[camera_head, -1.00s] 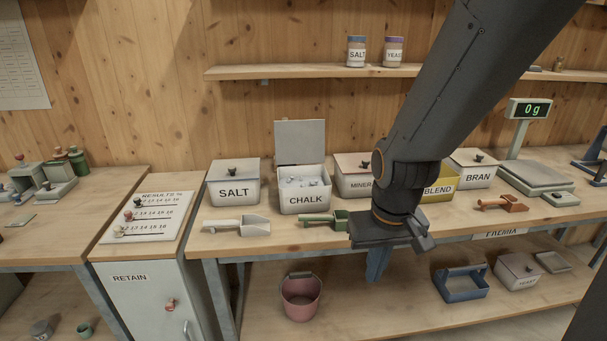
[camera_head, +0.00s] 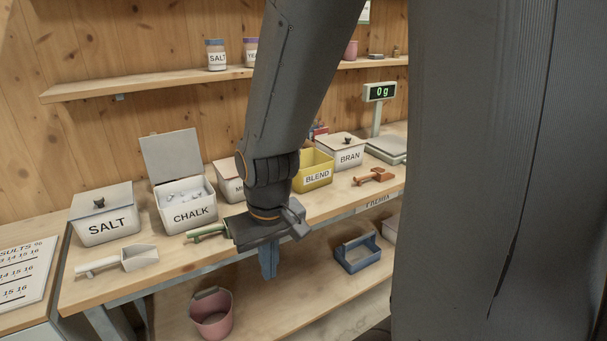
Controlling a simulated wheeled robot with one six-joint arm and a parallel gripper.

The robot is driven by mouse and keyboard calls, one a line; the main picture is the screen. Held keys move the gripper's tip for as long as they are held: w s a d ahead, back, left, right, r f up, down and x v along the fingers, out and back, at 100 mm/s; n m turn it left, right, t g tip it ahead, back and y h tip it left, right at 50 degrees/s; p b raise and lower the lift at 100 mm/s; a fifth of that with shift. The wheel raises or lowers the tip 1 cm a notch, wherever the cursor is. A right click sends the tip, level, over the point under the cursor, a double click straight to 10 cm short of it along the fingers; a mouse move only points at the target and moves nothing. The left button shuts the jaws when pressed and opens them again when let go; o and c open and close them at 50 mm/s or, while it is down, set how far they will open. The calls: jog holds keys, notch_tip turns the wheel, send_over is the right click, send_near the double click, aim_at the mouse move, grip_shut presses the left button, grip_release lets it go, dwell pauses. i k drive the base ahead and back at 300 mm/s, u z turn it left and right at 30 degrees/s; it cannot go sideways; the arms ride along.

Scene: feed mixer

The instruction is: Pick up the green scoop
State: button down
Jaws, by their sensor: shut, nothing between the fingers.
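The green scoop (camera_head: 205,233) lies on the bench in front of the open chalk bin (camera_head: 188,211). Its right part is hidden behind my gripper. My gripper (camera_head: 268,264) points down just in front of the bench's front edge, to the right of the scoop. Its blue fingers are shut with nothing between them. I cannot tell how high the fingers are against the bench top.
A white scoop (camera_head: 124,260) lies in front of the salt bin (camera_head: 105,219), and an orange scoop (camera_head: 372,177) lies by the bran bin (camera_head: 346,153). A pink bucket (camera_head: 211,318) and a blue carrier (camera_head: 357,256) stand on the lower shelf. My own grey body fills the right.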

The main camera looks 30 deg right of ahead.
aim_at(195, 233)
jog(key=u, duration=0.55)
jog(key=k, duration=1.25)
jog(key=z, duration=0.2)
jog(key=i, duration=0.55)
jog(key=z, duration=0.5)
jog(key=i, duration=1.2)
jog(key=u, duration=0.75)
